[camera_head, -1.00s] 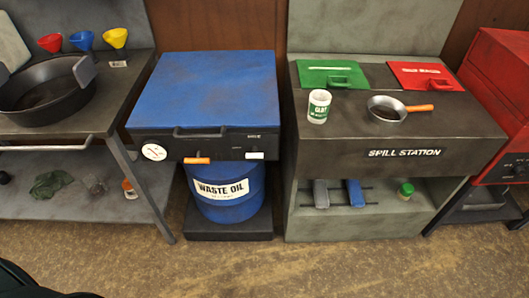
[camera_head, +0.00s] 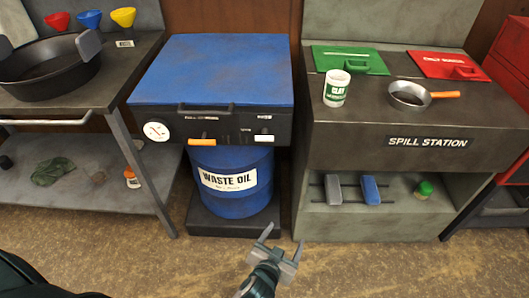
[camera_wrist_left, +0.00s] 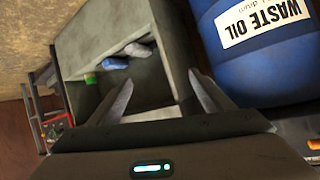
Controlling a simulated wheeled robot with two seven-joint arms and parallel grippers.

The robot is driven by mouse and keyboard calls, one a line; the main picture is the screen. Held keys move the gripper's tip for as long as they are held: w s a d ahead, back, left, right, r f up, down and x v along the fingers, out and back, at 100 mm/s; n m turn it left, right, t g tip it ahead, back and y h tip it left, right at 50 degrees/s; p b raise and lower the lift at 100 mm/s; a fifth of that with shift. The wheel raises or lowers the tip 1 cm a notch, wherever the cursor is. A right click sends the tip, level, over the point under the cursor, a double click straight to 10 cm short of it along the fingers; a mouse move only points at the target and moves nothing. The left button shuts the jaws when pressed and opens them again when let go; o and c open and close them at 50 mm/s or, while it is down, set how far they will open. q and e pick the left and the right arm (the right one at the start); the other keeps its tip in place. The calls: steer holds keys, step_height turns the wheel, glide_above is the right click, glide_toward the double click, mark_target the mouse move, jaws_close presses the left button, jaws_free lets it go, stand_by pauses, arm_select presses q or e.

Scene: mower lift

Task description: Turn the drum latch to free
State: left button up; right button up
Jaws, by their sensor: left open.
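The blue drum (camera_head: 232,205) marked WASTE OIL stands under a blue-topped black cabinet (camera_head: 212,80). An orange lever (camera_head: 202,142), which looks like the latch, lies level on the cabinet's front edge above the drum. Part of an orange piece (camera_wrist_left: 314,143) shows at the right edge of the left wrist view. My left gripper (camera_head: 282,240) is open and empty, low in front of the drum's right side and well below the lever. In the left wrist view its fingers (camera_wrist_left: 162,92) are apart, with the drum (camera_wrist_left: 270,55) beside them. My right gripper is not in view.
The spill station (camera_head: 340,160) stands right of the drum, with a white canister (camera_head: 336,92) and a pan (camera_head: 408,98) on top. A metal bench (camera_head: 110,90) with funnels and a black basin is at left. The floor (camera_head: 200,260) in front is clear.

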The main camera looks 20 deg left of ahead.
mark_target(264, 140)
arm_select(q)
steer(key=a+r+n+t+y+b, duration=0.2)
steer(key=a+r+n+y+b, duration=0.1)
steer(key=r, duration=0.8)
steer(key=a+r+n+t+y+b, duration=0.2)
steer(key=a+r+n+b, duration=0.1)
steer(key=r, duration=0.9)
steer(key=shift+s+a+t+y, duration=0.15)
steer(key=shift+a+t+y, duration=0.25)
steer(key=shift+a, duration=0.05)
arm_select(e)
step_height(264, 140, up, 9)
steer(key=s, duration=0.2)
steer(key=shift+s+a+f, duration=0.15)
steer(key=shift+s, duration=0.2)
arm_select(q)
steer(key=x, duration=1.7)
steer(key=shift+f+p, duration=0.1)
steer(key=shift+p, duration=0.3)
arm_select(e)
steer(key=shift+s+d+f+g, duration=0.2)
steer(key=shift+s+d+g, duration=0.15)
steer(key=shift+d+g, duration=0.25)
arm_select(q)
steer(key=c, duration=0.9)
